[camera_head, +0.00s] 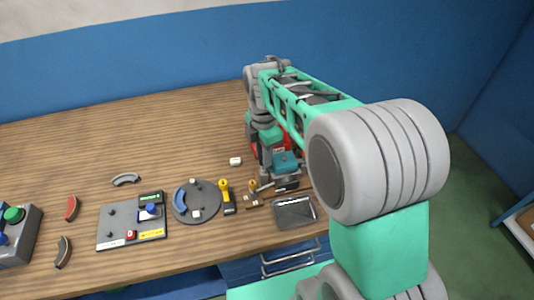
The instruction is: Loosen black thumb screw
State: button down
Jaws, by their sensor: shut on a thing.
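My arm reaches over the table from the right and bends down to my gripper (264,166) at the middle of the table's right part. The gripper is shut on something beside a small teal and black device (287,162). The fingertips and what they hold are too small and too covered to make out. I cannot pick out the black thumb screw for sure; it may be hidden at the gripper.
A dark tray (295,211) lies in front of the device. A yellow and black tool (226,196), a round grey plate (208,209) and a grey panel (112,242) lie to the left. A white block (235,161) lies behind. The table's back left is clear.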

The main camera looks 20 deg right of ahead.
jog(key=c, duration=1.2)
grip_release()
notch_tip(320, 180, up, 8)
jog(key=shift+f+b, duration=0.1)
jog(key=shift+b, duration=0.35)
